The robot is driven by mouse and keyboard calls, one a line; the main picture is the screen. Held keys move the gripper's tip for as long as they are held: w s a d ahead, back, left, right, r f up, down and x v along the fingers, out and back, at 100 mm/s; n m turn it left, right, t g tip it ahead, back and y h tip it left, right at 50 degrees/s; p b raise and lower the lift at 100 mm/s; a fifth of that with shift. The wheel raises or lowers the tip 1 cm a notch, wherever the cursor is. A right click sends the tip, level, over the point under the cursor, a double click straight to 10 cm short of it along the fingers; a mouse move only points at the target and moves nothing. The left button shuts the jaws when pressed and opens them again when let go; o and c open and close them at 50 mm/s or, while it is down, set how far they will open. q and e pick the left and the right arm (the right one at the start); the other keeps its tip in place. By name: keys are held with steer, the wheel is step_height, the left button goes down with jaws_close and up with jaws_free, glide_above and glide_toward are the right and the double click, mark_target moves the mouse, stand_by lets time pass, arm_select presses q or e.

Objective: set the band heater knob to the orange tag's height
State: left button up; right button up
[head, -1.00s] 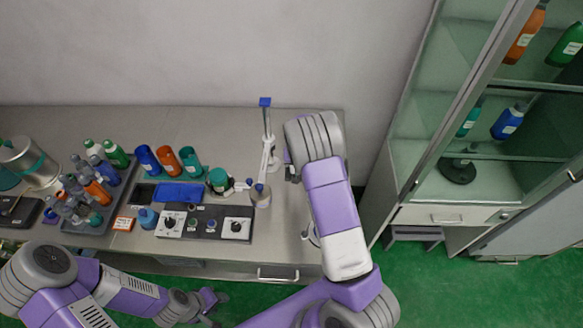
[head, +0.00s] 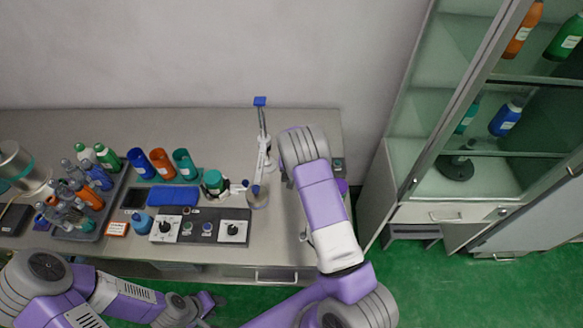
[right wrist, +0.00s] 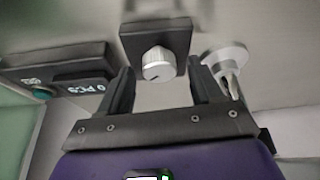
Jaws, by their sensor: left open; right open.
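A silver ribbed knob (right wrist: 157,64) on a dark square block (right wrist: 155,38) shows in the right wrist view, just beyond the gap between my right fingertips. My right gripper (right wrist: 162,80) is open and empty, one finger to each side of the knob. In the head view my arm hides that knob. Two black knobs on white plates, a left one (head: 166,228) and a right one (head: 233,230), sit on the dark bench panel (head: 200,241). An orange-edged tag (head: 117,229) stands left of the panel. My left gripper (head: 213,301) is open, low in front of the bench.
In the right wrist view a counter box (right wrist: 60,70) stands left and a white round stand (right wrist: 226,60) right. In the head view, bottles in a tray (head: 118,190), cups (head: 161,163) and a blue pad (head: 173,196) crowd the bench. A glass cabinet (head: 440,180) stands right.

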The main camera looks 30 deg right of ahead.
steer(key=c, duration=1.1)
steer(key=shift+o, duration=0.2)
steer(key=shift+d+f+n+b, duration=0.15)
steer(key=shift+n+b, duration=0.55)
steer(key=shift+b, duration=0.4)
steer(key=n+y+b, duration=0.1)
steer(key=n+b, duration=0.1)
steer(key=b, duration=0.1)
steer(key=shift+n+t+b, duration=0.3)
steer(key=shift+n+y+b, duration=0.6)
steer(key=shift+n+b, duration=0.5)
steer(key=shift+b, duration=0.15)
steer(key=o, duration=1.1)
steer(key=shift+c, duration=0.2)
